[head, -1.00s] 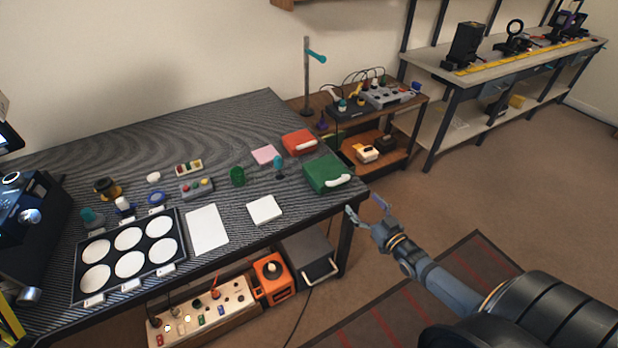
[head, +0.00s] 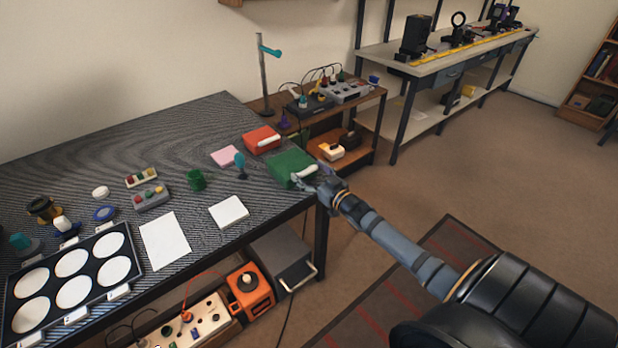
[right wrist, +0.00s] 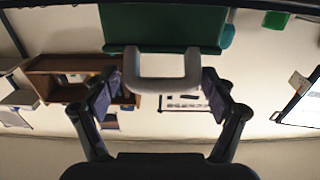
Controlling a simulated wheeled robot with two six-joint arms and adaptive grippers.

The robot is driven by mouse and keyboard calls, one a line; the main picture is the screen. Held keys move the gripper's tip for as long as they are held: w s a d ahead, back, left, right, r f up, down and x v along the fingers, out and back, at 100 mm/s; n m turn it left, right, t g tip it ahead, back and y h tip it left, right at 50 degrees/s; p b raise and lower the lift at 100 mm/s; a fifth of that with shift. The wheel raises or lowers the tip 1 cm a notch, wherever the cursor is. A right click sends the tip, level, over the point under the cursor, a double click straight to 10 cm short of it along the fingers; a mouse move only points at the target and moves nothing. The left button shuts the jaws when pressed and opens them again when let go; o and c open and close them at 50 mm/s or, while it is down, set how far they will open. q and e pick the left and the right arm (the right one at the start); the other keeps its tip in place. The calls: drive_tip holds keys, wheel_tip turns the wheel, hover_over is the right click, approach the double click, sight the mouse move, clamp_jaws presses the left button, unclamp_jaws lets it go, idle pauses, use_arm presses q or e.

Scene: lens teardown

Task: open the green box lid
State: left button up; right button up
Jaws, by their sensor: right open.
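The green box (head: 287,168) sits at the right front corner of the dark ribbed table, its lid down. Its white handle (head: 305,173) is on the side toward my right arm. My right gripper (head: 309,185) is at that handle, coming in from the right. In the right wrist view the green box (right wrist: 163,28) is at the top, and its white U-shaped handle (right wrist: 163,84) lies between the two open fingers of my right gripper (right wrist: 162,90). I cannot tell whether the fingers touch it. My left gripper is not in view.
A red box (head: 261,139) with a white handle stands behind the green one. A green cup (head: 196,180), a pink pad (head: 226,156) and a white pad (head: 229,212) lie to the left. A brown side cart (head: 372,99) stands beyond the table's right end.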

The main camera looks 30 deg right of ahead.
drive_tip(key=shift+r, duration=0.1)
drive_tip(key=c, duration=1.4)
drive_tip(key=shift+r, duration=0.15)
